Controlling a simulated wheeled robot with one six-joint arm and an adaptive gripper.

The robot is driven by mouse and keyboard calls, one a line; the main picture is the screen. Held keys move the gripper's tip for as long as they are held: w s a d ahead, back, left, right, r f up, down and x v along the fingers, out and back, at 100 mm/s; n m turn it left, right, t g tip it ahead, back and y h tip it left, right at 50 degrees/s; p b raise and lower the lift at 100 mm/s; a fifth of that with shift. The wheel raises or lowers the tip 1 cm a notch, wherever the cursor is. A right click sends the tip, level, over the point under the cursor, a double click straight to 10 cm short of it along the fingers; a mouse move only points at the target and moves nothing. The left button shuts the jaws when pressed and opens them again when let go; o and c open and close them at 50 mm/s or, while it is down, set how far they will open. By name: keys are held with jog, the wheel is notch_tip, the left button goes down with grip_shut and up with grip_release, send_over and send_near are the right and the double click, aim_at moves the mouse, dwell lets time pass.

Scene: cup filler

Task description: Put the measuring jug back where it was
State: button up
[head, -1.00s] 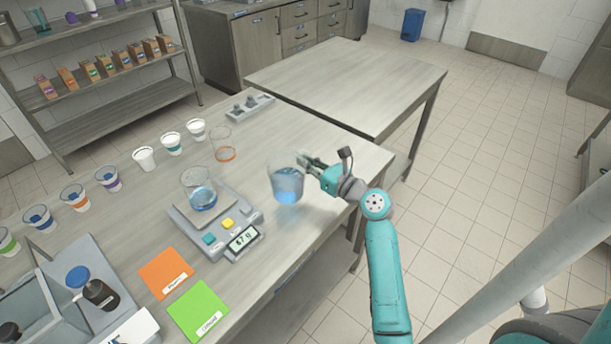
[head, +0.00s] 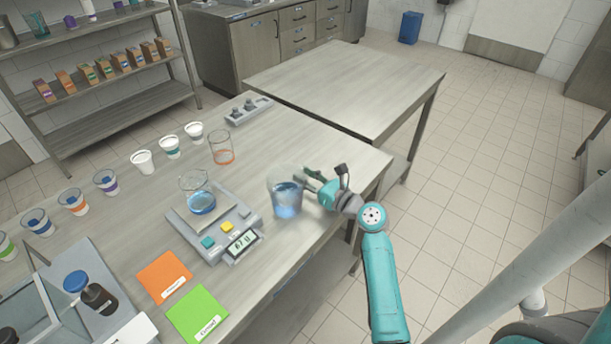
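The measuring jug (head: 286,196) is clear, with blue liquid in its lower part. It is upright at the right side of the near table (head: 330,160), and slightly blurred. My gripper (head: 310,180) is at the jug's right side and appears shut on it; the exact contact is too small to see. I cannot tell whether the jug's base touches the table or hangs just above it.
A scale (head: 222,222) left of the jug carries a glass beaker (head: 201,200) with blue liquid. A clear cup with an orange band (head: 222,150) stands behind. Orange (head: 163,277) and green (head: 197,312) cards lie in front. Several cups line the left. The table right of the jug is clear.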

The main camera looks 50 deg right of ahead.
jog(key=shift+r, duration=0.1)
jog(key=shift+s, duration=0.15)
jog(key=s, duration=1.1)
jog(key=shift+s, duration=0.4)
